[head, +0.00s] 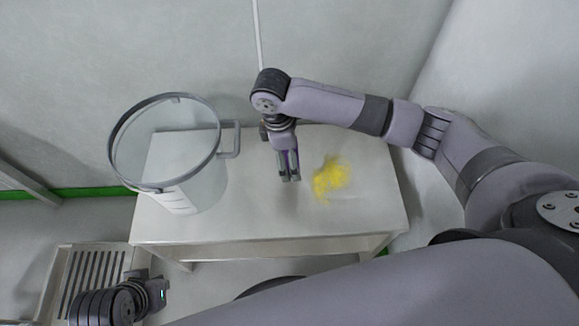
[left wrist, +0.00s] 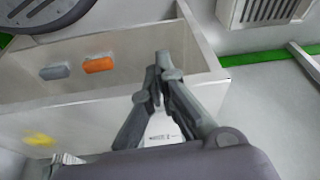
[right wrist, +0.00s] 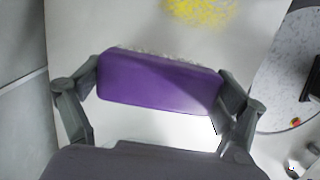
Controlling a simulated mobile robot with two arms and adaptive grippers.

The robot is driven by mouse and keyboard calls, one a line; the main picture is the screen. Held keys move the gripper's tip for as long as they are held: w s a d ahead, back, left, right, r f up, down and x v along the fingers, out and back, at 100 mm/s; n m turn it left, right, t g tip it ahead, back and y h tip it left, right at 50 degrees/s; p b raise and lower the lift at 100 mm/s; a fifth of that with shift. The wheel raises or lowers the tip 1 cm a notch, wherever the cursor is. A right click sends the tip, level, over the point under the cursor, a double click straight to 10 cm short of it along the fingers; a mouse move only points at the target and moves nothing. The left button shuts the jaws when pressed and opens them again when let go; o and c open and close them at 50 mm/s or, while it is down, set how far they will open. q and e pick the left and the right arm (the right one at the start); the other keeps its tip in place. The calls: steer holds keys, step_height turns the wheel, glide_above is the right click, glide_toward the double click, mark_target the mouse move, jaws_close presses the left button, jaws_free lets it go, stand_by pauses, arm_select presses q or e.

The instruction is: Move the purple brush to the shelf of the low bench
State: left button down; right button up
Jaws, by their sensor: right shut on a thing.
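The purple brush (right wrist: 160,84) is a purple block with pale bristles along its far edge. In the right wrist view it lies between the two fingers of my right gripper (right wrist: 158,100), which is shut on it. In the head view my right gripper (head: 290,177) points down over the white bench (head: 270,215), just left of a yellow powder patch (head: 330,177); it mostly hides the brush. I cannot tell whether the brush touches the top. My left gripper (left wrist: 160,68) is shut and empty, its fingertips together. A shelf space (left wrist: 125,80) in the left wrist view holds a grey block and an orange block.
A clear round vessel (head: 168,150) with a grey rim and side handle stands on the bench's left part. A slatted rack (head: 88,280) is at the lower left, near my left arm. Walls close off the back and right. The bench top's front middle is clear.

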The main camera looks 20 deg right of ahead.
step_height(320, 180, down, 3)
steer(key=shift+s+f+b, duration=0.1)
steer(key=shift+f+b, duration=0.05)
steer(key=shift+b, duration=0.35)
step_height(320, 180, down, 2)
steer(key=shift+f, duration=0.1)
arm_select(q)
steer(key=w+t, duration=0.1)
steer(key=w+d, duration=0.1)
steer(key=w, duration=0.1)
steer(key=w+t, duration=0.1)
steer(key=w, duration=0.1)
steer(key=shift+d+r+t+h, duration=0.15)
steer(key=shift+d+t+h, duration=0.1)
steer(key=shift+t+h, duration=0.05)
arm_select(e)
steer(key=o, duration=0.9)
arm_select(q)
steer(key=shift+s+a, duration=0.1)
steer(key=shift+s, duration=0.2)
